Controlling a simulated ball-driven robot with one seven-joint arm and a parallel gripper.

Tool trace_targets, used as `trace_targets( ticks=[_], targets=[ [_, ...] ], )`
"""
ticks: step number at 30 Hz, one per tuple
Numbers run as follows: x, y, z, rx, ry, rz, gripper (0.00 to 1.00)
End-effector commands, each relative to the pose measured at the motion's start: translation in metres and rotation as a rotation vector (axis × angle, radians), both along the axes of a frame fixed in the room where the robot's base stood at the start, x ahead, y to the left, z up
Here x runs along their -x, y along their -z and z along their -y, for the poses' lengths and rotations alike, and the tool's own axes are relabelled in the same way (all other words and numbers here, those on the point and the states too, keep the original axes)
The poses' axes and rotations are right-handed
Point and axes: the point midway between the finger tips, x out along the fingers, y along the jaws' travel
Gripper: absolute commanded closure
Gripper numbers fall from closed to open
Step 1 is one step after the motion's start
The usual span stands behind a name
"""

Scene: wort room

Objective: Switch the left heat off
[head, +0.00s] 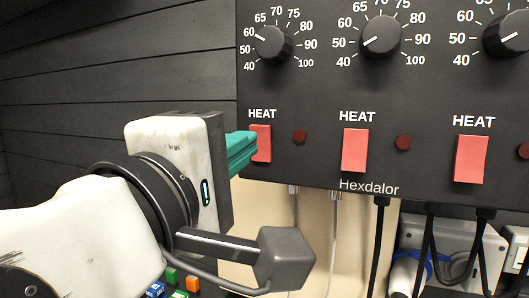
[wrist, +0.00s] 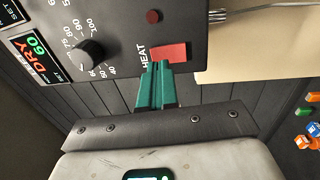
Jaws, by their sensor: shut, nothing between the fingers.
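The left heat switch (head: 261,143) is a red rocker under the leftmost HEAT label on the dark control panel. It also shows in the wrist view (wrist: 171,53), just beyond my fingertips. My gripper (head: 246,148) has teal fingers, shut together with nothing between them. In the wrist view my gripper (wrist: 158,68) points at the switch's lower edge. The fingertips overlap the left side of the switch in the head view; I cannot tell whether they touch it. The left lamp (head: 300,136) beside the switch looks dark red and unlit.
A middle heat switch (head: 354,150) and a right heat switch (head: 471,158) sit along the same panel, with dials above. The left dial (head: 273,44) points near 60. Cables hang below the panel. Small coloured blocks (head: 179,283) lie low at the left.

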Motion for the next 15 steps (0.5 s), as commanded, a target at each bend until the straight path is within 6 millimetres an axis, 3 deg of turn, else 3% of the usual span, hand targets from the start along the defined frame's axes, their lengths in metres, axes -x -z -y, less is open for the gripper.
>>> trace_targets(
  ticks=[6, 15],
  targets=[
    [-0.019, -0.003, 0.007, 0.0, 0.0, 0.001, 1.0],
    [-0.022, -0.003, 0.008, 0.0, 0.0, 0.0, 1.0]
  ],
)
